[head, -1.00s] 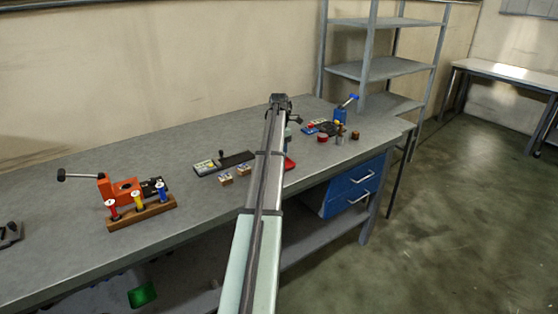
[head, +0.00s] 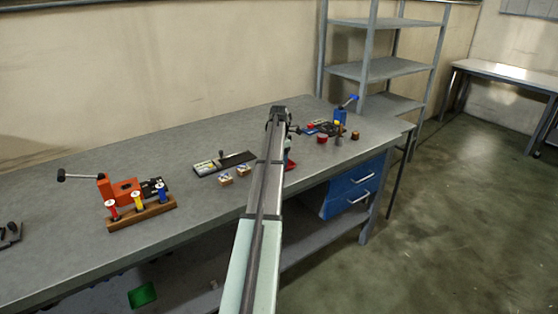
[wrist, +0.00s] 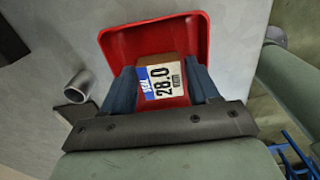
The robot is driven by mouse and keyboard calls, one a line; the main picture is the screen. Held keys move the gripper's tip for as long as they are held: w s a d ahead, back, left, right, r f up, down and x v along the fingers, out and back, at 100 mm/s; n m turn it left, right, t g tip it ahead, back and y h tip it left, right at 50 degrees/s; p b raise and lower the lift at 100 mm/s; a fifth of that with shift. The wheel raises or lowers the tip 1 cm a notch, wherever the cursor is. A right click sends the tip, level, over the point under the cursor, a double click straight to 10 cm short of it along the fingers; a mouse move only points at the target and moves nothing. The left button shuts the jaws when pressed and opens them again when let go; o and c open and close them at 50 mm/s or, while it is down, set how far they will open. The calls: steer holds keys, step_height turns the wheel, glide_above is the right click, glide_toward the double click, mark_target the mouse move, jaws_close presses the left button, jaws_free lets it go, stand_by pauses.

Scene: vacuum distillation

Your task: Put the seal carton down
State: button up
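The seal carton (wrist: 164,84), a small brown box with a white and blue label reading SEAL 28.0, sits between the two blue fingers of my gripper (wrist: 163,88) in the wrist view. The fingers are shut on its sides. Behind it in that view is a red tray (wrist: 120,42); the carton overlaps the tray's inside, and I cannot tell whether it touches the bottom. In the head view my arm hides the carton and most of the gripper. Only a bit of the red tray (head: 291,166) shows beside the arm.
Two small cartons (head: 226,180) (head: 243,170) stand on the grey bench (head: 190,150), left of my arm, near a black board (head: 225,163). A metal tube (wrist: 78,84) is left of the tray. Several jars (head: 338,138) and a blue tool (head: 341,115) stand to the right.

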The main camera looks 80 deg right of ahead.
steer(key=shift+o, duration=1.1)
steer(key=shift+r, duration=0.1)
step_height(320, 180, up, 12)
